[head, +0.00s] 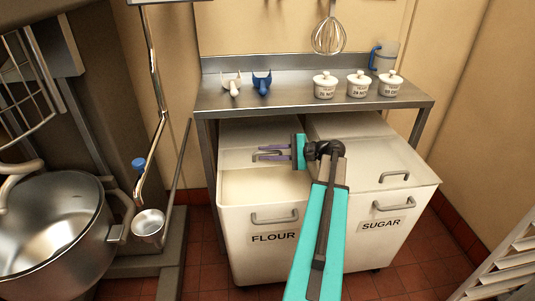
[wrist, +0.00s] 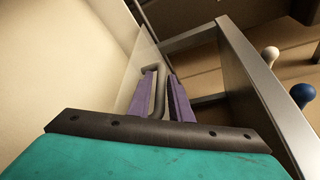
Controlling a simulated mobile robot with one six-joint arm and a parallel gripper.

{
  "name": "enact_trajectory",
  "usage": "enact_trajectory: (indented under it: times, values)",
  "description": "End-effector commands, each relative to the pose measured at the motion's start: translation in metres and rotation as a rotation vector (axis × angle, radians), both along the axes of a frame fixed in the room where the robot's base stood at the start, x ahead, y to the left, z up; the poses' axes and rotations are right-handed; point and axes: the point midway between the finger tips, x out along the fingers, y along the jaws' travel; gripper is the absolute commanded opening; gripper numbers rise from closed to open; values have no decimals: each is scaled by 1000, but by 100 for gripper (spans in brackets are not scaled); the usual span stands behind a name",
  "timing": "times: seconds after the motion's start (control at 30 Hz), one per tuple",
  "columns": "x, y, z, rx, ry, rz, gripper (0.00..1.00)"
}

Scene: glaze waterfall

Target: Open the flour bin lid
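The flour bin (head: 258,222) is a white bin labelled FLOUR under the steel table, left of the sugar bin. Its front opening is uncovered and shows pale flour (head: 258,188) inside. The clear lid (head: 238,158) is raised and tilted back above the rear of the opening; it also shows as a thin pane in the wrist view (wrist: 147,48). My gripper (head: 268,153) is over the bin at the lid. In the wrist view its purple fingers (wrist: 160,92) stand on either side of the grey lid handle (wrist: 158,94), closed around it. Exact finger contact is hard to see.
The sugar bin (head: 380,205) stands close on the right with its lid down. The steel table (head: 300,100) overhangs both bins at the back, bearing lidded jars (head: 358,86) and two small scoop-like items (head: 262,84). A large mixing bowl (head: 50,235) stands at left.

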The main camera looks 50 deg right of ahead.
Motion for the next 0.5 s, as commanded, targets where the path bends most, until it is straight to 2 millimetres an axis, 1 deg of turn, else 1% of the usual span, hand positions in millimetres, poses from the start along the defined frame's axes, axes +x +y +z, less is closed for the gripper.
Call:
enact_trajectory:
  times: [0.27,0.37,0.4,0.5]
  values:
    - [1,0,0,0,-1,-1,18]
    - [0,0,0,0,0,0,3]
    - [0,0,0,0,0,0,0]
    - [0,0,0,0,0,-1,0]
